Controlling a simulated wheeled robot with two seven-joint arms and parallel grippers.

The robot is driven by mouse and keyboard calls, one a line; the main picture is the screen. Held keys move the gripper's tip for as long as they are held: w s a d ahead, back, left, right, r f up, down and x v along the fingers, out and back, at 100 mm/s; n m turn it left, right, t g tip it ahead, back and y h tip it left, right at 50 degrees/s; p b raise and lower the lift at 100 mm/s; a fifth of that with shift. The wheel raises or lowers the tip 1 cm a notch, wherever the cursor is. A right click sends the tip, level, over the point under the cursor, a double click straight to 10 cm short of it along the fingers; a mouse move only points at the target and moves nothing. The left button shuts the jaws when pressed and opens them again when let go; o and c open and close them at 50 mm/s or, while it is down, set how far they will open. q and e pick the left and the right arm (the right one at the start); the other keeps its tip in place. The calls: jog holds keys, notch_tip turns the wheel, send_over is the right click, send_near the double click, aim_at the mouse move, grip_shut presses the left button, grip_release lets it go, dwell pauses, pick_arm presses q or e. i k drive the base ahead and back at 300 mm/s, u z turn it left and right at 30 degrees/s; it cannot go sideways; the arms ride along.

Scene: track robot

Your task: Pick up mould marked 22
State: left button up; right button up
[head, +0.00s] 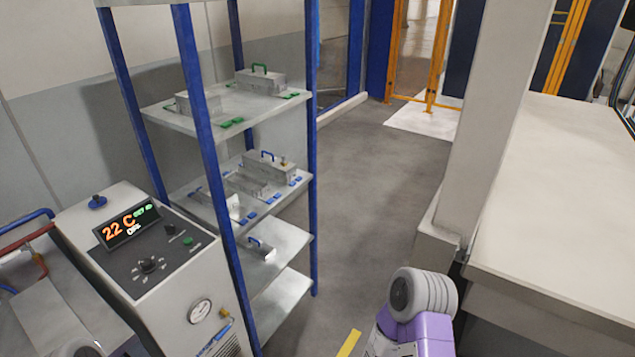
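Several grey metal moulds with loop handles stand on a blue-posted shelf rack (207,130). On the upper shelf there is a green-handled mould (262,85) at the back and another mould (190,103) at the left, partly behind a post. The shelf below holds a larger blue-handled mould (270,168) and lower grey moulds (247,185) beside it. A small blue-handled mould (258,250) lies on a lower shelf. I cannot read the number 22 on any mould. Neither gripper is in view.
A grey control unit (195,262) with a display reading 22 C stands left of the rack. A pale pillar (487,120) and a worktop (570,190) are at the right. A purple and grey arm part (420,312) shows at the bottom. Grey floor lies clear between.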

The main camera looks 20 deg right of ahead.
aim_at(253, 188)
jog(key=z, duration=0.4)
jog(key=k, duration=0.45)
jog(key=z, duration=0.95)
jog(key=k, duration=0.8)
jog(key=z, duration=0.55)
jog(key=i, duration=1.75)
jog(key=u, duration=1.2)
jog(key=i, duration=1.35)
jog(key=u, duration=1.3)
